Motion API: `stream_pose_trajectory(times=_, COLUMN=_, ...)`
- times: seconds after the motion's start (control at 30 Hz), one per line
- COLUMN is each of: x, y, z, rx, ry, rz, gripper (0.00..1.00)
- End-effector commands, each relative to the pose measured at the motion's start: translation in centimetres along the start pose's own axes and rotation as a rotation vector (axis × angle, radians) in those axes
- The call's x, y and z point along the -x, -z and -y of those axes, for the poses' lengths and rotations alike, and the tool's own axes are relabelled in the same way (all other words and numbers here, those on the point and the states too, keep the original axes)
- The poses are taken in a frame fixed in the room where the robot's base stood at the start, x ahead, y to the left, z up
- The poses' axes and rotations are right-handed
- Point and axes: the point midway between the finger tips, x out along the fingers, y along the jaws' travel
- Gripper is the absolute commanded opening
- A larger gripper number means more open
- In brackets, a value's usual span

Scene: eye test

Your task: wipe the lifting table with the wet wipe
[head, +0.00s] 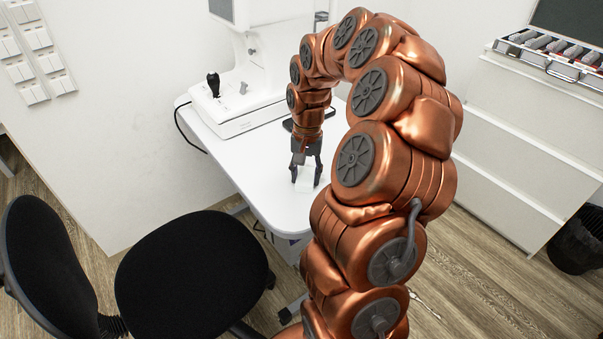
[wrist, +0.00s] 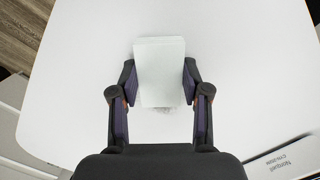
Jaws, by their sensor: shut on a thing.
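The lifting table (head: 240,165) is a white table with rounded corners, and its top (wrist: 80,90) fills most of the wrist view. My gripper (head: 307,180) points down over the table's front part. In the wrist view my gripper (wrist: 158,85) has its two fingers on either side of a white, flat, rectangular wet wipe (wrist: 160,60) and is shut on it. The wipe (head: 305,186) shows small and pale between the fingers in the head view. It is at or just above the tabletop; I cannot tell if it touches. A faint grey smudge lies by the wipe's near edge.
A white eye-test device (head: 235,105) with a black joystick (head: 213,84) stands on the table's back part. A black chair (head: 190,275) is at the front left. A white drawer cabinet (head: 510,150) bears an open lens case (head: 555,52). A black bin (head: 577,240) stands right.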

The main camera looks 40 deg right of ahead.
Motion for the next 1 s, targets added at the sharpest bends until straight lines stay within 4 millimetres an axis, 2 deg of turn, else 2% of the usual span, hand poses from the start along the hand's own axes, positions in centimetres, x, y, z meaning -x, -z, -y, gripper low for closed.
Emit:
stream_pose_trajectory(times=0.43, x=-0.6, y=-1.5, z=-1.6, rx=0.0, ry=-0.002, rz=0.003, gripper=0.3)
stream_pose_trajectory(times=0.47, x=-0.7, y=-1.6, z=-1.7, rx=0.0, ry=-0.002, rz=0.003, gripper=0.27)
stream_pose_trajectory(times=0.7, x=-0.7, y=-2.6, z=-2.8, rx=0.0, ry=-0.001, rz=0.001, gripper=0.27)
stream_pose_trajectory(times=1.0, x=-0.5, y=-1.9, z=-3.5, rx=0.0, ry=-0.002, rz=0.002, gripper=0.27)
